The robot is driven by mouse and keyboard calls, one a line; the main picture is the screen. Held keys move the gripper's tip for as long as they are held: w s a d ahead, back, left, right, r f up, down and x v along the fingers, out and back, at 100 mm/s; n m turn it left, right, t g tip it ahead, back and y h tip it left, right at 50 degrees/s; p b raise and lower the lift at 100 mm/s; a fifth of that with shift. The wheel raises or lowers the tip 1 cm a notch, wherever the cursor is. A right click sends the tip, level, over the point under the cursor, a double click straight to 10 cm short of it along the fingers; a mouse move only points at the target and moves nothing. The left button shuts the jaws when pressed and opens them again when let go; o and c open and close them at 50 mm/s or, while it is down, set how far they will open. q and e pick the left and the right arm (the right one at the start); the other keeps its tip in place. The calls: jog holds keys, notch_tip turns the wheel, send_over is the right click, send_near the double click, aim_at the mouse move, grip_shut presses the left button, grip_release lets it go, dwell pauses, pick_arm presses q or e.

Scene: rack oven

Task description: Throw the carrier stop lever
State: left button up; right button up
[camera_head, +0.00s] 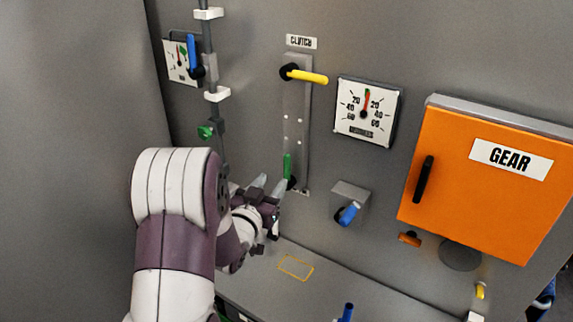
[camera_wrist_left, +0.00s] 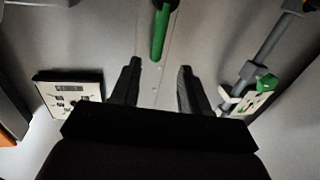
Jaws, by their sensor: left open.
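No label reading carrier stop is legible. A green lever handle (camera_head: 287,166) stands upright at the lower end of a narrow grey plate (camera_head: 296,130) on the panel. It also shows in the left wrist view as a green bar (camera_wrist_left: 161,32) at the top centre. My left gripper (camera_head: 270,184) is open just left of the green handle in the head view. In the left wrist view my open fingers (camera_wrist_left: 160,68) have the handle ahead of their gap, apart from both, with nothing between them. My right gripper is not in view.
A yellow lever (camera_head: 307,77) sits under the CLUTCH label. A vertical pipe (camera_head: 208,45) with a green knob (camera_head: 205,132) is at left. A dial gauge (camera_head: 367,112), a blue handle (camera_head: 348,213) and an orange GEAR box (camera_head: 480,200) are at right.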

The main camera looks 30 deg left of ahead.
aim_at(286, 166)
pick_arm(q)
jog(key=w+p, duration=0.2)
jog(key=w, duration=0.5)
jog(key=shift+a+r, duration=0.1)
jog(key=shift+w+a, duration=0.15)
jog(key=shift+a, duration=0.05)
jog(key=shift+d, duration=0.1)
grip_shut()
